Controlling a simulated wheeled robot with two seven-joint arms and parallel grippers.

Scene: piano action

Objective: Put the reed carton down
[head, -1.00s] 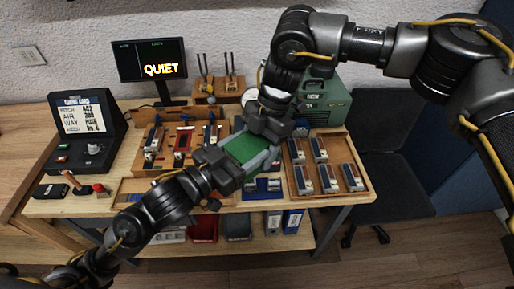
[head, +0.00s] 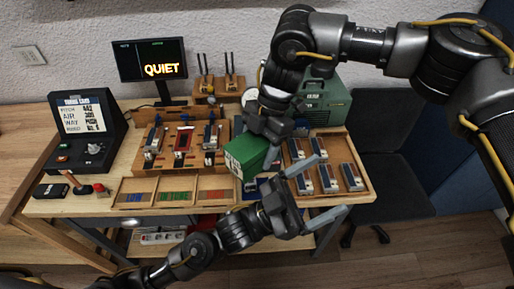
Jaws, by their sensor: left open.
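The reed carton (head: 246,158) is a green box with a white printed label on its left face. It hangs tilted above the middle of the bench in the head view. My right gripper (head: 262,145) reaches down from above and is shut on it; part of the carton is hidden by the fingers. My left gripper (head: 328,186) is at the lower right of the carton, apart from it. Its jaws are wide open and empty, over the front edge of the bench.
A wooden tray (head: 362,197) with several small metal-and-red blocks lies at right. Compartments (head: 178,184) with coloured strips line the front. A rack with tools (head: 182,140) stands behind. A tuning card console (head: 85,130), a "QUIET" screen (head: 150,60) and a green machine (head: 325,103) surround the work area.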

